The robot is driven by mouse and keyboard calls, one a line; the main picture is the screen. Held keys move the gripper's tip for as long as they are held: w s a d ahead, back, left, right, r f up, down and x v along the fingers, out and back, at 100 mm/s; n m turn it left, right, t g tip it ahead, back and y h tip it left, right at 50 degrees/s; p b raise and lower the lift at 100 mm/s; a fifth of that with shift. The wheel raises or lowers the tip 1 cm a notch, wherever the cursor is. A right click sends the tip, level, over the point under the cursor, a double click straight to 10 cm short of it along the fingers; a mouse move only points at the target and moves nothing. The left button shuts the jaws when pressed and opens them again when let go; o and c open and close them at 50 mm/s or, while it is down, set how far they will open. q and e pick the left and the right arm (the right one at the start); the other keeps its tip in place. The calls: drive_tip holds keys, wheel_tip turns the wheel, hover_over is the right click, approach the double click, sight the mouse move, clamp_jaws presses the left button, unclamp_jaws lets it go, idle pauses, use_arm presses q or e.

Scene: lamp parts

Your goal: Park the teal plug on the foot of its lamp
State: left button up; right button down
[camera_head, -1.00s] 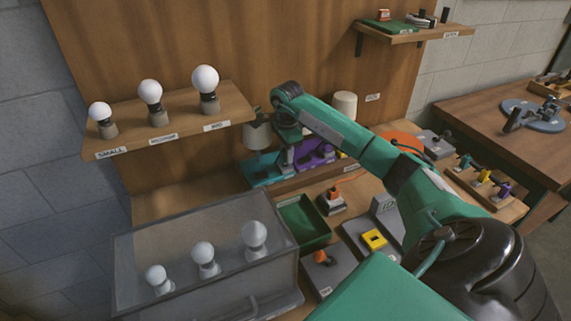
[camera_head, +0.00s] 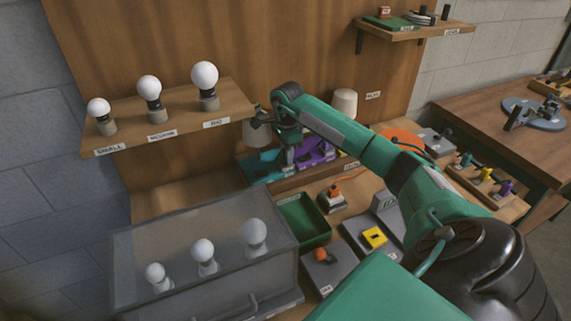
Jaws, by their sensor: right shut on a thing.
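My right gripper (camera_head: 287,152) reaches down beside this shade, at the right end of the teal foot and next to the purple lamp foot (camera_head: 318,150). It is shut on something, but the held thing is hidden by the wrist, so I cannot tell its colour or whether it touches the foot. A small teal piece (camera_head: 465,160) stands in a rack at the right. My left gripper is not in view.
A shelf (camera_head: 170,128) with several bulbs overhangs at the left. A clear-walled box (camera_head: 205,250) with bulbs stands in front. A green tray (camera_head: 303,220), a grey unit with a yellow part (camera_head: 373,238) and an orange disc (camera_head: 400,143) crowd the bench.

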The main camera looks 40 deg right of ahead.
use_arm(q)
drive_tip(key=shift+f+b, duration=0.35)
use_arm(e)
drive_tip(key=shift+f, duration=0.5)
idle(0.7)
idle(0.4)
drive_tip(key=c, duration=1.2)
unclamp_jaws()
drive_tip(key=shift+o, duration=0.2)
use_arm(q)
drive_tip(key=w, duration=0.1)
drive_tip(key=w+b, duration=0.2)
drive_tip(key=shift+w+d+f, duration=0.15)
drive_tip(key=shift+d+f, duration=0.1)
use_arm(e)
wheel_tip(320, 180, up, 14)
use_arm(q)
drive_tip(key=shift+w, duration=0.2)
use_arm(e)
drive_tip(key=shift+f, duration=0.1)
